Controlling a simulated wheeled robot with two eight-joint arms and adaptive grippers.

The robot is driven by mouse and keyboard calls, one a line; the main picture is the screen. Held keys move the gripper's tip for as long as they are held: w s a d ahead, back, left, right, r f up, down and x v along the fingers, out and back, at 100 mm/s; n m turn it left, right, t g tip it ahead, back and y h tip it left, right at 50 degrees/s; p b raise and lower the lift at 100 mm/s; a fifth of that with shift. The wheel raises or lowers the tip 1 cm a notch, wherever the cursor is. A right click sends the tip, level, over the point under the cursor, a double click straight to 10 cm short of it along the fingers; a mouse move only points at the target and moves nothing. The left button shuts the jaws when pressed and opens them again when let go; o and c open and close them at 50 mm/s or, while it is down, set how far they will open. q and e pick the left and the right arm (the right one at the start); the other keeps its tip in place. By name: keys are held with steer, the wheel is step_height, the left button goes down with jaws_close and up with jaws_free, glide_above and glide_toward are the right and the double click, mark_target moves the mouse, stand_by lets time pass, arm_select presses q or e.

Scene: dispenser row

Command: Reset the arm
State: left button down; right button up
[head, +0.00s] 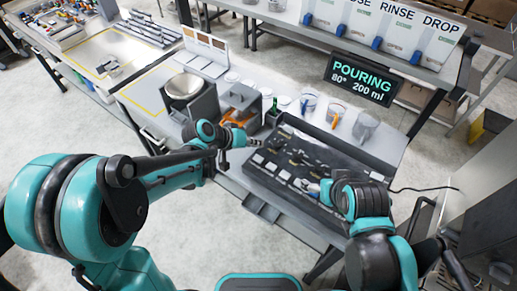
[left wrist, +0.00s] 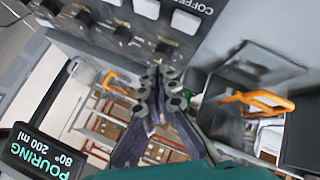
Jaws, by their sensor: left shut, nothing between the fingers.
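My left arm comes in from the left in the head view. Its gripper (head: 256,142) hangs just left of the dark dispenser panel's upper left corner, near the box with the orange handle. In the left wrist view the gripper's fingers (left wrist: 162,78) are together with nothing between them, pointing toward the panel. My right arm comes in from the lower right, and its gripper (head: 316,187) is over the lower right part of the panel. It is small and partly hidden by the arm, so its opening is unclear.
The dark panel (head: 350,178) holds several pale buttons. A grey box with an orange handle (head: 236,122) and a machine with a round pan (head: 184,88) stand left of it. Clear cups (head: 364,127) and the POURING sign (head: 362,80) are behind. Floor in front is partly clear.

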arm_select(q)
steer(key=s+a+n+t+y+b, duration=0.1)
steer(key=s+a+y+b, duration=0.6)
steer(key=s+a, duration=1)
steer(key=shift+s+f+n+t, duration=0.25)
steer(key=shift+s+n+t, duration=0.15)
steer(key=shift+s, duration=0.4)
arm_select(e)
step_height(320, 180, down, 7)
stand_by(2.8)
